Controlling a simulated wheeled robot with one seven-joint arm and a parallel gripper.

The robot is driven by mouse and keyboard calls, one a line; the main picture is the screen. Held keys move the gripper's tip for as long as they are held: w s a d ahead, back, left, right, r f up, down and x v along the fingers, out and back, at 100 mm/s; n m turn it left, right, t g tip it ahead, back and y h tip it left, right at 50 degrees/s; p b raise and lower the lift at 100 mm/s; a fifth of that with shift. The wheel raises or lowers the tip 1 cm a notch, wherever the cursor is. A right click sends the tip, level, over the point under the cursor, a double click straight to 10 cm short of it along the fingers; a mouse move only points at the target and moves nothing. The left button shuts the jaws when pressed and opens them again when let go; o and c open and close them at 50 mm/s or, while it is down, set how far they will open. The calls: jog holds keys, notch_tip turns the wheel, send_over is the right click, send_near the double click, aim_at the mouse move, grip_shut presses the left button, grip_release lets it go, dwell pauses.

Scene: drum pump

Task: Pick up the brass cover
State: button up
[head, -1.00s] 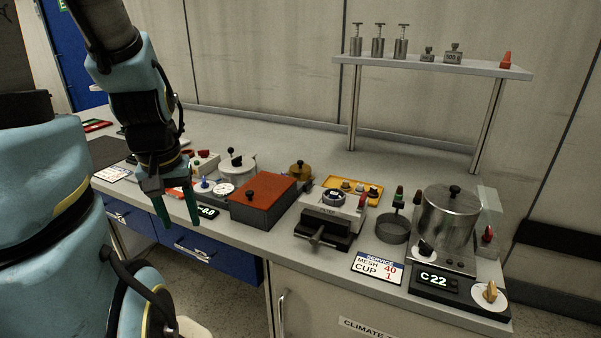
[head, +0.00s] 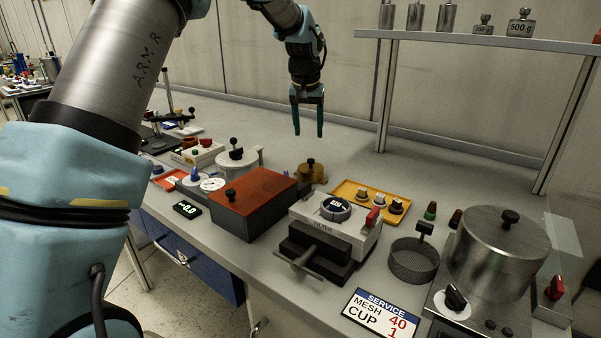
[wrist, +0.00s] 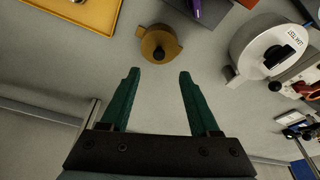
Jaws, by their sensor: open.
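The brass cover (head: 311,171) is a round, gold-coloured lid with a dark knob on top. It sits on the bench behind the red-topped box, which hides part of it in the head view. In the wrist view the brass cover (wrist: 159,44) lies just beyond the fingertips, roughly centred between them, with its black knob facing the camera. My gripper (head: 308,134) points down above the bench, with its two green fingers apart and nothing between them. The gripper also shows in the wrist view (wrist: 157,74), clear of the cover.
The red-topped box (head: 253,204) stands in front of the cover. A yellow tray (head: 345,189) with several knobbed pieces is to its right, and a white lidded pot (head: 239,160) to its left. A shelf (head: 450,38) on posts stands at the back right. Bench behind the cover is clear.

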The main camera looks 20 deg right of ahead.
aim_at(311, 159)
jog(key=p+x, duration=0.1)
jog(key=x, duration=0.2)
jog(key=p+x, duration=0.1)
jog(key=x, duration=0.3)
jog(key=p+x, duration=0.1)
jog(key=x, duration=0.2)
jog(key=shift+w+d+f+p, duration=0.25)
jog(key=shift+d+p, duration=0.05)
jog(key=shift+p, duration=0.05)
grip_shut()
dwell(1.1)
